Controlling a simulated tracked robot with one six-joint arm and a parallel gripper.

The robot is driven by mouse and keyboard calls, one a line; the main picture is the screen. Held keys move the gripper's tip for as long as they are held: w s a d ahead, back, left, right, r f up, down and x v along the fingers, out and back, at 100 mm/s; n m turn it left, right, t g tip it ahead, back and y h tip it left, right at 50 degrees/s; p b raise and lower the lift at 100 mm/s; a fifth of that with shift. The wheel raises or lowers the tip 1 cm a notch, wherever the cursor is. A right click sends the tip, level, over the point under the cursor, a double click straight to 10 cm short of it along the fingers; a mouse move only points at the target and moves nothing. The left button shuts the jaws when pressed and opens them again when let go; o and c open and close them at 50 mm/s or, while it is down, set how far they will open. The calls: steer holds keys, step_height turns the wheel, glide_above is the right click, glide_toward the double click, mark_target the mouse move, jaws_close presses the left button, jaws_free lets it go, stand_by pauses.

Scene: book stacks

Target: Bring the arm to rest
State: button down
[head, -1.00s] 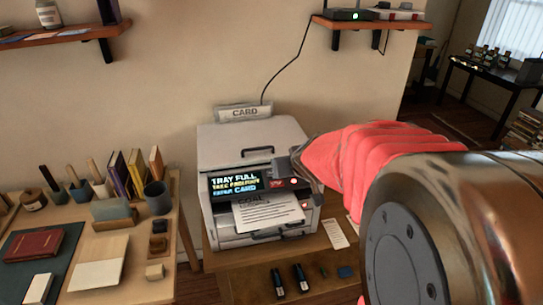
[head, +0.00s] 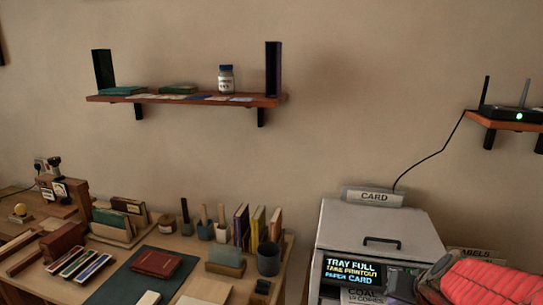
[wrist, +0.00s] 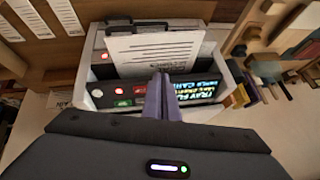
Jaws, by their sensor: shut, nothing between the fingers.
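My gripper (wrist: 160,80) is shut and empty in the wrist view, its two purple-grey fingers together in front of the printer (wrist: 97,92). In the head view my arm, with its red sleeve, comes in at the lower right and covers part of the printer's front. The pale grey printer (head: 365,222) stands at the lower right there. Its lit screen (head: 352,268) reads "TRAY FULL". A printed sheet (wrist: 155,48) lies in the printer's tray, beyond the fingertips. I cannot tell whether the fingers touch the printer.
A desk at lower left holds a red book (head: 157,262), a dark cup (head: 268,259) and several upright books. A wall shelf (head: 190,99) carries a white jar (head: 226,79). A router (head: 517,115) sits on another shelf.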

steer(key=s+a+r+n, duration=0.2)
steer(key=s+a+r, duration=0.1)
steer(key=s+a, duration=0.4)
steer(key=s+a+r+n+g, duration=0.1)
steer(key=s+a+r+n, duration=0.1)
steer(key=s+a, duration=0.5)
steer(key=shift+s+r, duration=0.8)
steer(key=shift+s, duration=0.4)
